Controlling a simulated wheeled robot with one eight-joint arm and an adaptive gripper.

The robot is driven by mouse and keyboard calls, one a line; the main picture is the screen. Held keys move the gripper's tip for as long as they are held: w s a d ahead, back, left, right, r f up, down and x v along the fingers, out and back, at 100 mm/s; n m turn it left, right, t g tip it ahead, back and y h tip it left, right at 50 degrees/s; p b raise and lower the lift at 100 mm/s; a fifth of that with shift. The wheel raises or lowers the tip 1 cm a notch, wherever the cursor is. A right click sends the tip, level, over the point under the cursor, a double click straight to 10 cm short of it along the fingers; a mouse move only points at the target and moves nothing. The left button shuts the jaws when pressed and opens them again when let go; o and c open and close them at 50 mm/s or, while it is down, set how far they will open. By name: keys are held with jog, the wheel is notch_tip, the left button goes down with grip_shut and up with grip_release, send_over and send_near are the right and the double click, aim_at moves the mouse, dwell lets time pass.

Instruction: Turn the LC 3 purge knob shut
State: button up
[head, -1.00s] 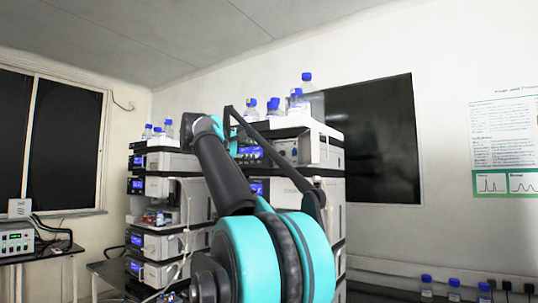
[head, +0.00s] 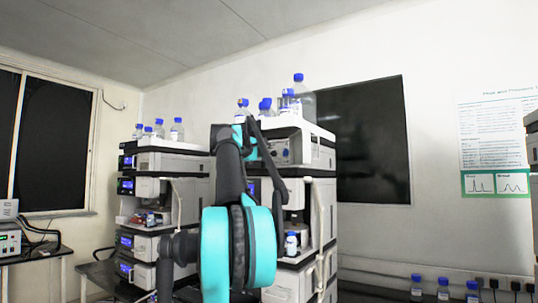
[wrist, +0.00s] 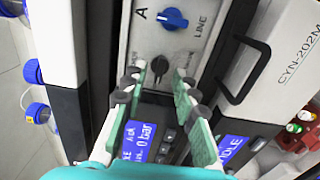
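In the wrist view, my gripper (wrist: 159,70) is open, its two green-padded fingers pointing at a light panel. A small dark knob (wrist: 160,65) sits on this panel between the fingertips, with gaps to both fingers; I take it for the purge knob, but no label on it is readable. Above it is a blue knob (wrist: 174,18) marked A and LINE. A blue screen (wrist: 135,138) reading 0 bar is partly hidden by the fingers. In the head view, the pump panel (head: 284,150) is high on the right stack; my arm hides my gripper there.
A black handle (wrist: 246,70) sticks out right of the panel in the wrist view. Blue-capped bottles (head: 298,95) stand on the right stack, others (head: 177,130) on the left stack. Bottles (head: 443,288) line the lower right by the wall.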

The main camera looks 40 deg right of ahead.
jog(key=shift+w+d, duration=0.25)
jog(key=shift+d, duration=0.45)
jog(key=shift+c, duration=0.3)
grip_shut()
